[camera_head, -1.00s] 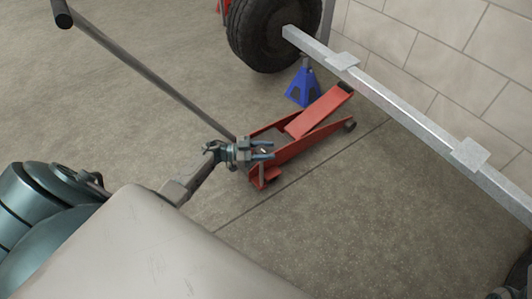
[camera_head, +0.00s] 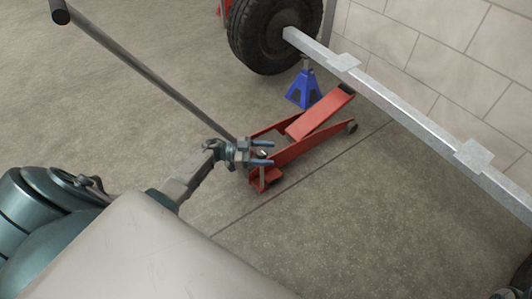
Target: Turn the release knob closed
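A red floor jack (camera_head: 300,150) stands on the floor, its lifting arm slanting up to the right. Its long dark handle (camera_head: 150,78) rises to the upper left. A small pale piece (camera_head: 263,154), which looks like the release knob, shows at the jack's rear end. My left gripper (camera_head: 263,153) reaches over this end from the left. Its two fingers are apart, one on each side of the pale piece. I cannot tell whether they touch it. A dark part in the bottom right corner may belong to my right gripper (camera_head: 506,294); its fingers cannot be made out.
A blue jack stand (camera_head: 304,88) stands behind the jack. A grey trailer beam (camera_head: 410,104) runs from the tyre (camera_head: 266,32) down to the right. A tiled wall (camera_head: 440,50) is behind. The floor right of the jack is clear.

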